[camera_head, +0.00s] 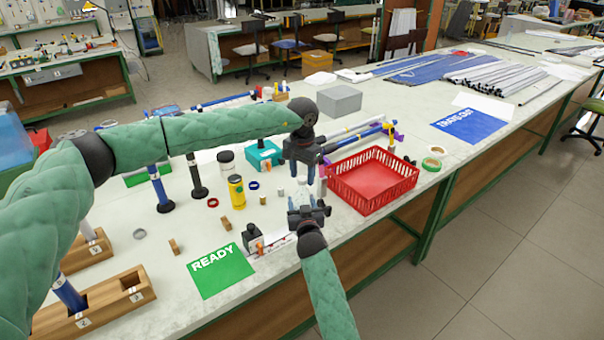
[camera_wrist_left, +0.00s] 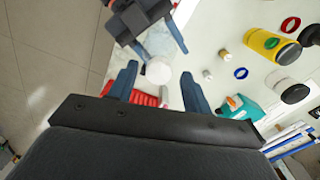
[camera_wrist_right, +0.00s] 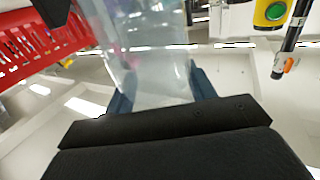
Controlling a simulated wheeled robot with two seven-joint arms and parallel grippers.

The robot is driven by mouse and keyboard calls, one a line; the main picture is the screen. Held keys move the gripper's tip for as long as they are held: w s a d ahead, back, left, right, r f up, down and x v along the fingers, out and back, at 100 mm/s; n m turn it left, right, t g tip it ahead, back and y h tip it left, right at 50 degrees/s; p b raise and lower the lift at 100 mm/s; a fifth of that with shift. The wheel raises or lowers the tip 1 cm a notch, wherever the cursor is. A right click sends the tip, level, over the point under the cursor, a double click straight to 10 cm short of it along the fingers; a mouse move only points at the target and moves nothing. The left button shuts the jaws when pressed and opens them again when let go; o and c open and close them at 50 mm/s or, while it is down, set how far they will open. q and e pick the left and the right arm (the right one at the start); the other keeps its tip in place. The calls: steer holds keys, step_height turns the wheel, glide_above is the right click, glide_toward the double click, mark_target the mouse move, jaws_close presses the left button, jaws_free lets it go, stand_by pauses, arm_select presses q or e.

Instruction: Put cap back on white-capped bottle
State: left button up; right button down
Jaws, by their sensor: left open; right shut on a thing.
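My right gripper (camera_head: 306,205) is shut on a clear, translucent bottle (camera_wrist_right: 150,55), which fills the middle of the right wrist view. In the left wrist view a round white top (camera_wrist_left: 158,70), seen nearly end-on, shows at the bottle's upper end; it looks like the white cap, but I cannot tell how firmly it sits. My left gripper (camera_head: 304,180) points down just above the bottle. Its fingers are open, one on each side of the white top, with gaps visible. In the head view the left gripper partly hides the bottle's top.
A red basket (camera_head: 372,181) stands close on the right. A teal box (camera_head: 264,155), a yellow container (camera_head: 236,190), a blue ring (camera_head: 254,185) and small pale pieces lie to the left. A green READY mat (camera_head: 221,273) lies at the front, beside a dark-topped bottle (camera_head: 252,240).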

arm_select(q)
steer(key=shift+r, duration=2.2)
steer(key=shift+c, duration=0.3)
